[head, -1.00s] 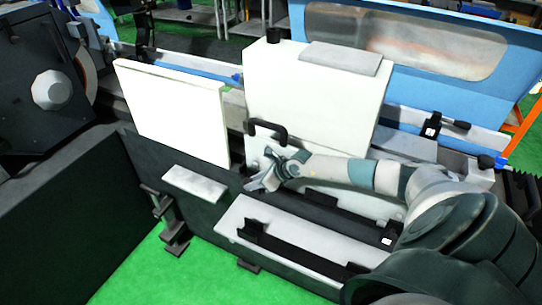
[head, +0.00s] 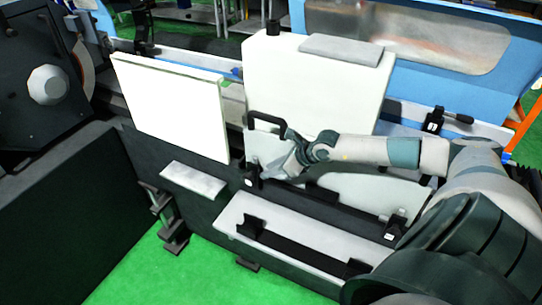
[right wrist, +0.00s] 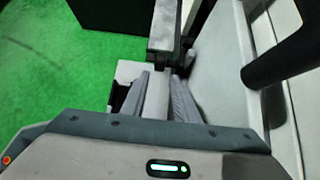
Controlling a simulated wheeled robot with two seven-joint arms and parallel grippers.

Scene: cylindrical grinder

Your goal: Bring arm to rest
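My right arm comes in from the right in the head view. Its gripper (head: 270,174) is beside the white machine housing, just below the black handle (head: 268,124). A light grey ledge shows behind the gap. The fingertips look close to the black rail, but I cannot tell whether they touch it. My left gripper is not in view.
A white upright panel (head: 168,108) stands left of the white housing (head: 318,88). A black rail (head: 325,210) and a grey tray with a black bar (head: 285,243) lie below the gripper. A dark grinding head (head: 40,80) is at far left. Green floor is open at the front.

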